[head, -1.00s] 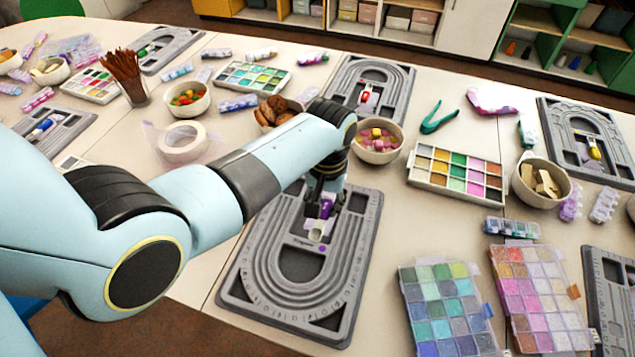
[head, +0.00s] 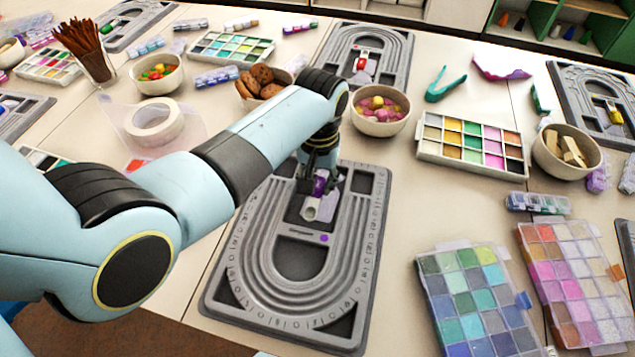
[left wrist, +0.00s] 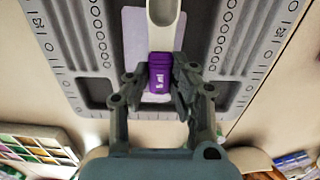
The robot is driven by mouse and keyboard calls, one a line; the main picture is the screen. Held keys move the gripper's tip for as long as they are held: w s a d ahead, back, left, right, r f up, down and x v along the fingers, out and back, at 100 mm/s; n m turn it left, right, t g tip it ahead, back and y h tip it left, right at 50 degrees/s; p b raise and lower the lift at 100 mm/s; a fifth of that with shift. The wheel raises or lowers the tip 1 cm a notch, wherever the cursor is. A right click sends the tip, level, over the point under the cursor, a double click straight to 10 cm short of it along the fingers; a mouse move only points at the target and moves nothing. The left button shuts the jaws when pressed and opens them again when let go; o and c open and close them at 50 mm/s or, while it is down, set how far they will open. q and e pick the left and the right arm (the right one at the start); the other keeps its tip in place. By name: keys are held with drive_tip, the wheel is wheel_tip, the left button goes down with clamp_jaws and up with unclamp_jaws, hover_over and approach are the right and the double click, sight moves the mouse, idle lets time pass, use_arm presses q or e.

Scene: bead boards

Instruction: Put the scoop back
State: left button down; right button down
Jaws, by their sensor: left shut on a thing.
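The scoop has a purple handle (left wrist: 160,75) marked "5 ml" and a pale bowl end (left wrist: 162,12). In the head view, its pale end (head: 311,211) points toward the front of the grey bead board (head: 225,303). My left gripper (left wrist: 161,78) is shut on the purple handle, over the back part of the board. The scoop is at a pale rectangle on the board; I cannot tell whether it touches the surface. A purple dot (head: 323,238) is on the board just in front of the scoop. My right gripper is not in view.
A bowl of pink and yellow pieces (head: 380,128) stands just right of my left gripper. A bowl of cookies (head: 249,101) and a tape roll (head: 157,123) are to its left. Bead boxes (head: 474,303) lie at the front right. Another board (head: 399,52) lies behind.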

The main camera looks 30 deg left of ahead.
sight(318, 185)
use_arm(q)
drive_tip(key=shift+f, duration=0.65)
drive_tip(key=c, duration=1.2)
unclamp_jaws()
drive_tip(key=shift+o, duration=0.2)
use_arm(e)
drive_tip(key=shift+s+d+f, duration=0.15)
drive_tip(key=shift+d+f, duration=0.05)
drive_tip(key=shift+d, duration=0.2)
use_arm(q)
drive_tip(key=shift+r, duration=0.1)
wheel_tip(318, 185, up, 13)
drive_tip(key=p, duration=0.1)
drive_tip(key=shift+p, duration=0.35)
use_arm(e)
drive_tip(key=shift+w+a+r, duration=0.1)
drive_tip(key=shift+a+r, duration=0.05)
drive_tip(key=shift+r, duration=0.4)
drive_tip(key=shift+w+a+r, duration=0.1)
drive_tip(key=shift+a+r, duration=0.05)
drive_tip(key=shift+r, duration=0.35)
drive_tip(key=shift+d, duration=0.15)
